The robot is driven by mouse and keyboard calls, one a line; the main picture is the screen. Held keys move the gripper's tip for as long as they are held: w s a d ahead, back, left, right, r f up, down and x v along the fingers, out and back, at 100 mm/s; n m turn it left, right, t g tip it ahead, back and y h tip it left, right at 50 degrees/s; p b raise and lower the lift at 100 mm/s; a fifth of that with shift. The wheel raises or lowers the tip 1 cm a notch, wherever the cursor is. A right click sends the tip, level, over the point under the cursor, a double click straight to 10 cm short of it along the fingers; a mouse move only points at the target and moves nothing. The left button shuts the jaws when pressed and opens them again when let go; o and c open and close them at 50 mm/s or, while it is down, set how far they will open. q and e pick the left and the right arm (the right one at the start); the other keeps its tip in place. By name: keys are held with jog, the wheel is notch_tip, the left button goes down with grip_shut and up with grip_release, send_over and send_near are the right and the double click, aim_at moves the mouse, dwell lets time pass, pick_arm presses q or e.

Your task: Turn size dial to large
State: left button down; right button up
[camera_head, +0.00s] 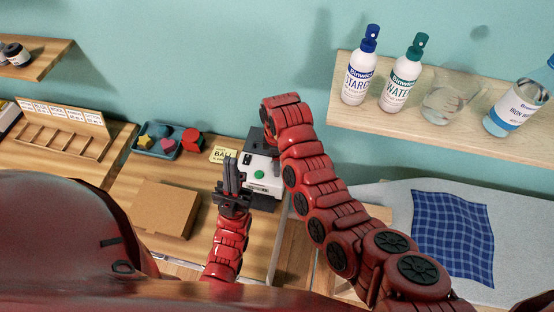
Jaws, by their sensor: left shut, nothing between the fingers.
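A small white and dark grey machine (262,173) with a green button stands on the wooden table near the middle of the view. I cannot make out its size dial; my right arm covers part of the machine's right side. My left gripper (231,176) is shut and empty, its dark fingers pointing up the picture just left of the machine. I cannot tell whether it touches the machine. My right arm reaches in from the lower right and bends over at the machine's back; I cannot make out its gripper.
A yellow card (223,155), a blue tray (157,143) of coloured shapes, a red piece (192,140) and a brown box (165,208) lie left of the machine. A shelf (440,131) with bottles hangs at the right above a blue checked cloth (452,236).

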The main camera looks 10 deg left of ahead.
jog(key=shift+f, duration=0.1)
grip_shut()
dwell(0.3)
